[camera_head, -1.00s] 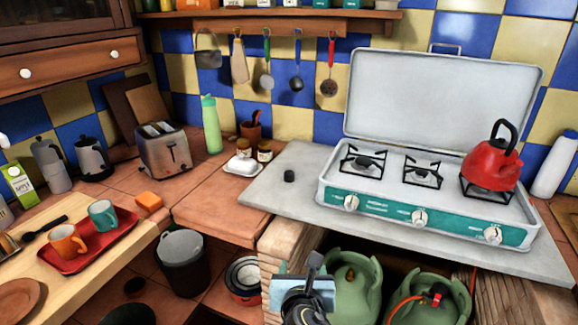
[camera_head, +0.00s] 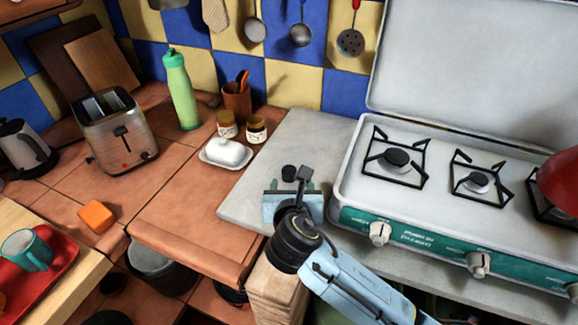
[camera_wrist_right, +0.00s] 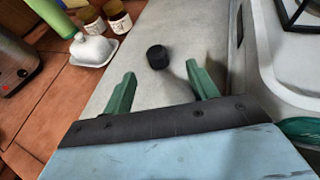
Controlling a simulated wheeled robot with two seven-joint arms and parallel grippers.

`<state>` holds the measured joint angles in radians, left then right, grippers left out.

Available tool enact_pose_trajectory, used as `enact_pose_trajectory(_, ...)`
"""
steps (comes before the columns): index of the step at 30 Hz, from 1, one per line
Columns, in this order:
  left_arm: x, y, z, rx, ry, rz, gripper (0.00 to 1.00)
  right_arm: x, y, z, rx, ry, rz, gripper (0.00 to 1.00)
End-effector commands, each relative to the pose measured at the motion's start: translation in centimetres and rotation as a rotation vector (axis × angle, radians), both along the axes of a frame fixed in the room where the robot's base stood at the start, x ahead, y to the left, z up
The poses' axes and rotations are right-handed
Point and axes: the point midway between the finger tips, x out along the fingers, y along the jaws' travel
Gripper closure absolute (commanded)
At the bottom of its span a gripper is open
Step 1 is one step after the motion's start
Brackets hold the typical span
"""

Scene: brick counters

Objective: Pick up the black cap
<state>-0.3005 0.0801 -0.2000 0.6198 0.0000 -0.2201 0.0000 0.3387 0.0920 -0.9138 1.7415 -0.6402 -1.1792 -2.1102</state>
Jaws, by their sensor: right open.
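The black cap (camera_head: 289,172) is a small dark cylinder standing on the grey slab left of the stove. In the right wrist view the black cap (camera_wrist_right: 157,57) lies just beyond and between the two green fingertips. My right gripper (camera_head: 291,186) is over the slab, just on the near side of the cap. In the right wrist view my right gripper (camera_wrist_right: 160,76) has its fingers spread, with nothing between them. The wrist hides part of the head view's look at the fingers. My left gripper is not in view.
The white stove (camera_head: 350,190) with its raised lid stands close on the right. A white butter dish (camera_head: 226,152) and two small jars (camera_head: 256,129) stand to the left. The slab (camera_head: 300,135) is bare around the cap.

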Motion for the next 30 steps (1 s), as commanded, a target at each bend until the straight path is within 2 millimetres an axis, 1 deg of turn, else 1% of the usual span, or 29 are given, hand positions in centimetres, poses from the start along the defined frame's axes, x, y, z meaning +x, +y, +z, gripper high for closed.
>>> enact_pose_trajectory(1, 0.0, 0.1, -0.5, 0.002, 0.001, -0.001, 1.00, 1.1, 0.0, -0.6, -0.002, -0.002, -0.002, 0.42)
enact_pose_trajectory(3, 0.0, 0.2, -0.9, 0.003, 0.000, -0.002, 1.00, 2.3, 0.0, -1.1, -0.001, -0.001, -0.002, 0.42)
enact_pose_trajectory(6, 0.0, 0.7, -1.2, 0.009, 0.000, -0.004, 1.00, 3.7, 0.0, -1.6, -0.001, 0.000, -0.002, 0.42)
enact_pose_trajectory(14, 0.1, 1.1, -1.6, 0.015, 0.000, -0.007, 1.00, 5.3, 0.2, -2.2, 0.001, -0.001, -0.001, 0.42)
enact_pose_trajectory(21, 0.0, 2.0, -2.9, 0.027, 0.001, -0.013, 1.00, 8.4, 0.7, -3.4, -0.001, 0.000, -0.002, 0.42)
enact_pose_trajectory(24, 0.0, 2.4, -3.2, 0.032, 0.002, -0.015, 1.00, 9.2, 0.7, -3.7, 0.000, 0.000, -0.001, 0.42)
enact_pose_trajectory(30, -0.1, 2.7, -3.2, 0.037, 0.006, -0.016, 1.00, 9.6, 0.6, -3.7, 0.001, 0.000, 0.000, 0.42)
